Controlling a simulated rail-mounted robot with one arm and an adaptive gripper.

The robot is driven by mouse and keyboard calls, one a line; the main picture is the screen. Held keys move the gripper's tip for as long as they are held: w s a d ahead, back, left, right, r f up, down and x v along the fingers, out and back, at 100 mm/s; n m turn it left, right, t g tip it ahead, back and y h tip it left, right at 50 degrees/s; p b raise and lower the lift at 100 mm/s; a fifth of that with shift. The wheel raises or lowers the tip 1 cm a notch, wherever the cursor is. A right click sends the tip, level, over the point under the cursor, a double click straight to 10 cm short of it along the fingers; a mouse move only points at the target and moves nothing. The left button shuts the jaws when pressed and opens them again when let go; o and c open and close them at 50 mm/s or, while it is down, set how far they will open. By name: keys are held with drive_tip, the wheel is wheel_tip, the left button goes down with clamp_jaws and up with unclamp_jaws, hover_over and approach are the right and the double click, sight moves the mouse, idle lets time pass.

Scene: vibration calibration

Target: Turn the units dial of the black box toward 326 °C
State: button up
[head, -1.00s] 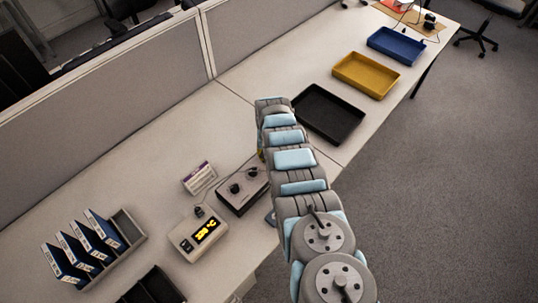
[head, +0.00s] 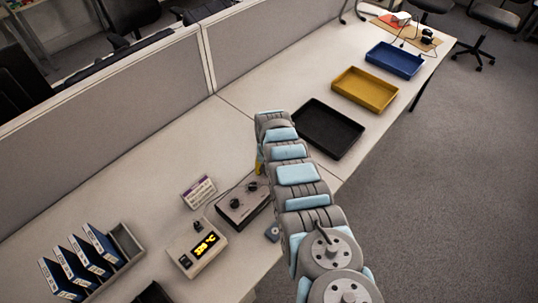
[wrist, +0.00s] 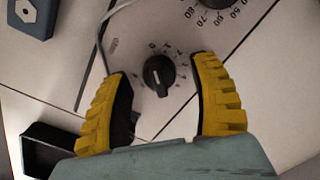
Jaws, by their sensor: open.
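The black box (head: 243,204) has a light grey top face and dark sides, with two black dials on top. In the wrist view, one dial (wrist: 158,73) with a single-digit scale lies between my fingers, its white mark pointing down. A second dial (wrist: 214,2), marked in tens, is cut off at the top edge. My gripper (wrist: 162,66) is open, one yellow finger on each side of the units dial, with gaps visible; I cannot tell its height above the face. A display unit (head: 196,249) shows yellow digits that look like 326 °C, the last digit small.
A small label card (head: 199,192) stands behind the box. A cable runs near it. A binder rack (head: 128,243) is left. Black (head: 326,151), yellow (head: 366,103) and blue (head: 395,72) trays lie farther along. A partition backs the desk.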

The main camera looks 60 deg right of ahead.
wheel_tip(320, 180, up, 12)
drive_tip(key=shift+f, duration=0.25)
idle(0.8)
idle(0.5)
